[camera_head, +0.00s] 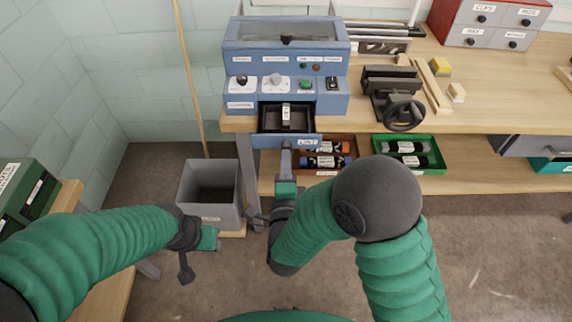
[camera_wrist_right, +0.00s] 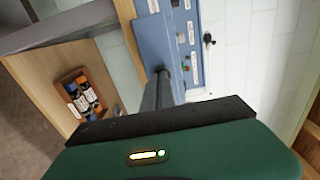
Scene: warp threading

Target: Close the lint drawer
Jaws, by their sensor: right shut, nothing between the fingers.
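The lint drawer (camera_head: 265,141) is part of the blue machine (camera_head: 285,55) on the workbench. It stands pulled out, its dark inside and a small white-labelled item showing from above. My right gripper (camera_head: 286,147) is shut and empty, its fingertips at the drawer's blue front. The fingers (camera_wrist_right: 161,75) also show in the right wrist view, tips close to a blue panel (camera_wrist_right: 152,45); I cannot tell whether they touch it. My left gripper (camera_head: 200,238) is low at the left near the grey bin; its fingers are not clear.
A grey bin (camera_head: 213,212) stands on the floor left of the bench leg. A vise (camera_head: 392,92) is on the bench right of the machine. Brown (camera_head: 325,172) and green (camera_head: 436,166) bins with bottles sit on the lower shelf. The floor at the right is clear.

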